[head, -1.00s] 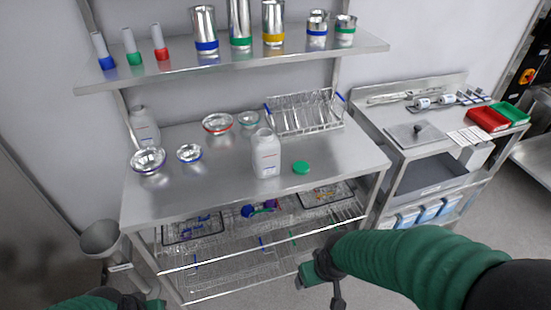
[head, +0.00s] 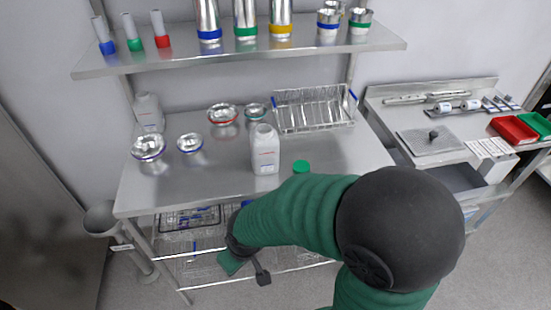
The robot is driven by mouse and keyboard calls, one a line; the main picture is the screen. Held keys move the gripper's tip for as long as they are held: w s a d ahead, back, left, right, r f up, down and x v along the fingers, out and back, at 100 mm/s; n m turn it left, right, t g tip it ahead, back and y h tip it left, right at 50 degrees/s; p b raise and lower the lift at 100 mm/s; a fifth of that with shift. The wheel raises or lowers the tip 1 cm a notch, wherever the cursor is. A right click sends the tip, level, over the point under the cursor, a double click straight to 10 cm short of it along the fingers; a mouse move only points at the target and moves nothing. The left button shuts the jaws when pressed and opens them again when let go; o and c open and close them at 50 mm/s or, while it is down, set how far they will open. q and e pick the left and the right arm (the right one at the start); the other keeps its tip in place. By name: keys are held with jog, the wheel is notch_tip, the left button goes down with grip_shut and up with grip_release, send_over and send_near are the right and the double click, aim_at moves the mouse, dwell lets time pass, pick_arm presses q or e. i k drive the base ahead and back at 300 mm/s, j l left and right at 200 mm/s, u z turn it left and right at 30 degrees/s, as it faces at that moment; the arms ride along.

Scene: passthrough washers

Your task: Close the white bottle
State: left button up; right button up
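The white bottle (head: 265,150) stands upright and uncapped near the front middle of the steel table. My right gripper (head: 246,270) is low in front of the table edge, below the bottle, and touches neither bottle nor cap. Its fingers appear spread, with nothing between them. My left gripper is out of view.
Another white bottle (head: 148,112) stands at the table's back left. Several metal bowls (head: 190,143) and a wire rack (head: 313,110) are also on the steel table (head: 215,190). A shelf (head: 240,55) with coloured-band containers hangs above. A side table (head: 390,112) stands at right.

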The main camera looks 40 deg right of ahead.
aim_at(264, 139)
jog(key=k+l+u, duration=0.1)
jog(key=l, duration=0.3)
jog(key=k+l+u, duration=0.1)
jog(key=l, duration=0.35)
jog(key=k+l+u, duration=0.1)
jog(key=l, duration=0.3)
jog(key=k+l+u, duration=0.1)
jog(key=l, duration=0.25)
jog(key=k+l+u, duration=0.15)
jog(key=l, duration=0.25)
jog(key=k, duration=0.1)
